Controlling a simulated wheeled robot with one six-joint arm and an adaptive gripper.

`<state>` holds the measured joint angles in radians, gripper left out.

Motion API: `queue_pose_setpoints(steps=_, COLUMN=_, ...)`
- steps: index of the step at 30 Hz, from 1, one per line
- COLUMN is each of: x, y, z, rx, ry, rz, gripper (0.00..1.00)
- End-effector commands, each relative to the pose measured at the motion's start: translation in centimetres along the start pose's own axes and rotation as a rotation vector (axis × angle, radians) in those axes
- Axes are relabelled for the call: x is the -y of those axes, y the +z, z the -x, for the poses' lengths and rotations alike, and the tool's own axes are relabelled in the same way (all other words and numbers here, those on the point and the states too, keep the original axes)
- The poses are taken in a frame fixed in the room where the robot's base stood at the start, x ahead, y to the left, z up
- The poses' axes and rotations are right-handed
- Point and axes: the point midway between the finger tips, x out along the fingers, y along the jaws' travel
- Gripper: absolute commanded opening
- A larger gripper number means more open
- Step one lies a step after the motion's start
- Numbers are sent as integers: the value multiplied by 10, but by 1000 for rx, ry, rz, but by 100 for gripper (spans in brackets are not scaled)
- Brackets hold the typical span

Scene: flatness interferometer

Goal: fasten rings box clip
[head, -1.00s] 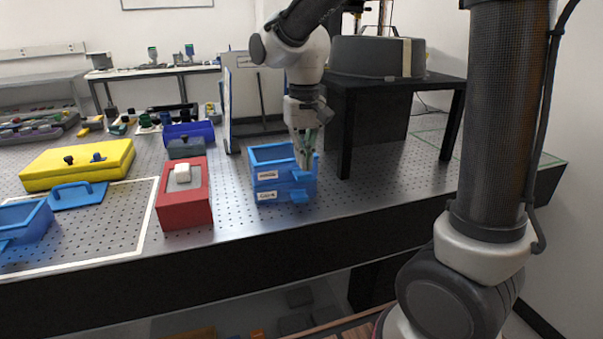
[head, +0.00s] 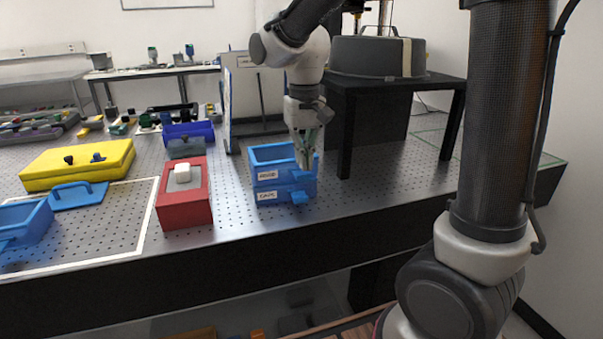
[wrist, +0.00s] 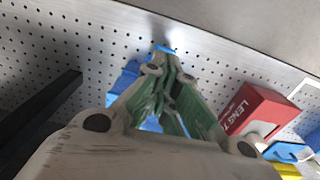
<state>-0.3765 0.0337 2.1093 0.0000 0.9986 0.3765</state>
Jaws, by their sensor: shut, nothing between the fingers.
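Two blue boxes are stacked on the perforated bench in the head view. The upper box (head: 266,175) is open-topped with a white label, and the lower one (head: 266,195) also bears a label. Blue tabs stick out at their right front, an upper tab (head: 301,176) and a lower tab (head: 300,197). I cannot read for certain which box is the rings box. My gripper (head: 305,165) points down at the upper box's right front corner, close to the upper tab. Its fingers are shut and empty; contact is unclear. In the wrist view the fingers (wrist: 168,60) hide most of the blue box.
A red box (head: 185,210) with a white block stands to the left. A yellow case (head: 78,165), a blue lid with handle (head: 78,196) and a blue bin (head: 25,222) lie further left. A black table leg (head: 345,135) stands close right of my gripper.

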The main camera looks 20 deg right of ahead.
Motion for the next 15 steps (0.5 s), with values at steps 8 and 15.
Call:
queue_pose_setpoints(steps=8, x=0, y=0, z=0, rx=0, ry=0, rz=0, gripper=0)
queue_pose_setpoints(steps=15, x=0, y=0, z=-6, rx=1, ry=1, rz=0, gripper=0)
